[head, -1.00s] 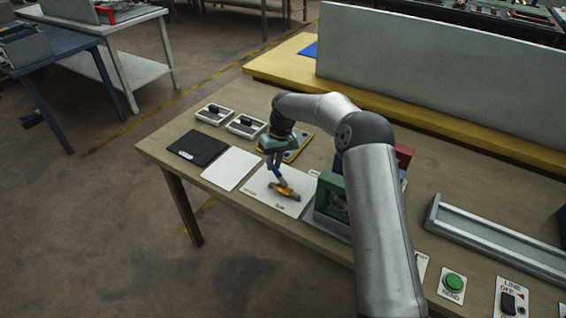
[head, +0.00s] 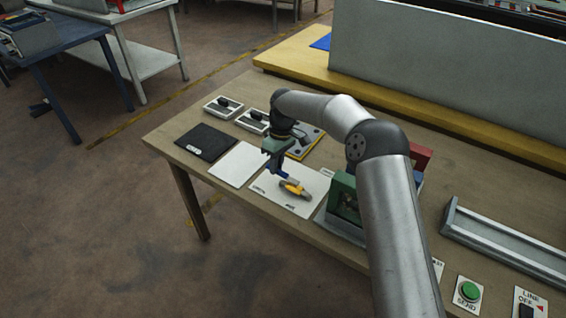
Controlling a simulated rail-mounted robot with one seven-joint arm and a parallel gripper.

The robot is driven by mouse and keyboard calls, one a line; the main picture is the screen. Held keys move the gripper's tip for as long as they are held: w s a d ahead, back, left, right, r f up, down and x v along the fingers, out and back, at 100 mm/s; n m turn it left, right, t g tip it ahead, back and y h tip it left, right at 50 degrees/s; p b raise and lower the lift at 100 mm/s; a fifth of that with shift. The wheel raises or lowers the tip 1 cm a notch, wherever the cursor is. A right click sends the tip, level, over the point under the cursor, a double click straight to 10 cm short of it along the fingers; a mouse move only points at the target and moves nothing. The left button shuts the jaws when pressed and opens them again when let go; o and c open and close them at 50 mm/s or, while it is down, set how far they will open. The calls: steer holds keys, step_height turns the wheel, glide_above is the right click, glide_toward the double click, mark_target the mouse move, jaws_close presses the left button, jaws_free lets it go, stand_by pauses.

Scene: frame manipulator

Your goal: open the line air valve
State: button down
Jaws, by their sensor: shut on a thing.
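The air valve (head: 297,189) is a small brass-yellow body on a white plate (head: 308,206) near the table's front edge, in the head view. A blue lever (head: 280,175) reaches from the body up and left to my gripper (head: 269,169). My gripper points down over the plate's upper left part and is shut on the lever's outer end. The plate carries small dark words at its left and lower edges, too small to read surely. The fingertips are small and partly merge with the lever.
A blank white plate (head: 238,164) and a black pad (head: 206,142) lie to the left. Two grey switch boxes (head: 223,107) stand behind them. A green block fixture (head: 344,198) stands close at the valve's right. A green SEND button (head: 470,291) and a line switch (head: 526,309) are farther right.

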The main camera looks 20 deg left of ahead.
steer(key=c, duration=1.3)
jaws_free()
steer(key=shift+c, duration=0.2)
steer(key=w+d+r, duration=0.1)
steer(key=w+r, duration=0.2)
steer(key=r, duration=1.4)
steer(key=shift+d, duration=0.15)
steer(key=shift+w, duration=0.1)
